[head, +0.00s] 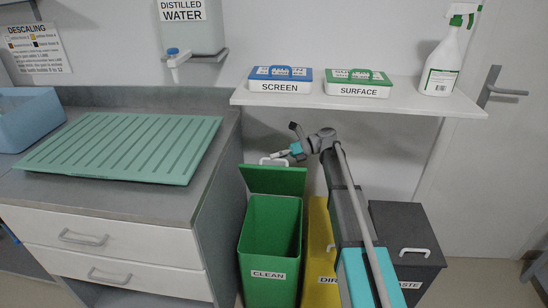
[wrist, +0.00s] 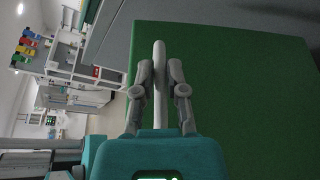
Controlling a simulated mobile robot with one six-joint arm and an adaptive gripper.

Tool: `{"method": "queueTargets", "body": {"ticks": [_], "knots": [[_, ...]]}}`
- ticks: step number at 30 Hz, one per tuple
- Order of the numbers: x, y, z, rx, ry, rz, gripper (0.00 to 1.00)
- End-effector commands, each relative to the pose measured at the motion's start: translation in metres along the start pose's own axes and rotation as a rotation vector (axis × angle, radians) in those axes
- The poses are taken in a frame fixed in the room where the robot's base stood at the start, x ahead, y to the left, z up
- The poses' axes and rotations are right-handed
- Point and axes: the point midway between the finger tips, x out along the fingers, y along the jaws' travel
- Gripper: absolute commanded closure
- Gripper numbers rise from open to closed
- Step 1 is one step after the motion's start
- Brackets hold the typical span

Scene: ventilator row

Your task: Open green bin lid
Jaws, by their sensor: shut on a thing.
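The green bin (head: 268,245), labelled CLEAN, stands on the floor right of the drawer cabinet. Its green lid (head: 274,181) is raised and tilted up at the back, so the inside of the bin shows. My gripper (head: 284,156) is at the white handle (head: 266,160) at the lid's top edge. In the wrist view my gripper (wrist: 161,75) is shut on the white bar handle (wrist: 160,95), with a finger on each side, and the green lid (wrist: 230,90) fills the right part.
A yellow bin (head: 319,255) and a dark grey bin (head: 405,245) stand to the right, the yellow one partly hidden by my arm. A white shelf (head: 355,102) with wipe boxes and a spray bottle (head: 447,55) is above. The counter (head: 225,125) edges the left.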

Motion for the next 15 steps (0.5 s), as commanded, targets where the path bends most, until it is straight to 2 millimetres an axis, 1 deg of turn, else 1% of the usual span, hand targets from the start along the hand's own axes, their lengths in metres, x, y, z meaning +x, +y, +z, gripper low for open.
{"method": "queueTargets", "body": {"ticks": [1,8,11,15], "knots": [[0.000,-0.003,0.000,0.001,0.002,-0.008,1.00],[-0.001,-0.005,0.002,0.002,0.003,-0.012,1.00],[-0.004,-0.008,0.010,0.002,0.003,-0.012,1.00],[-0.013,-0.019,0.032,0.001,0.002,-0.013,1.00]]}}
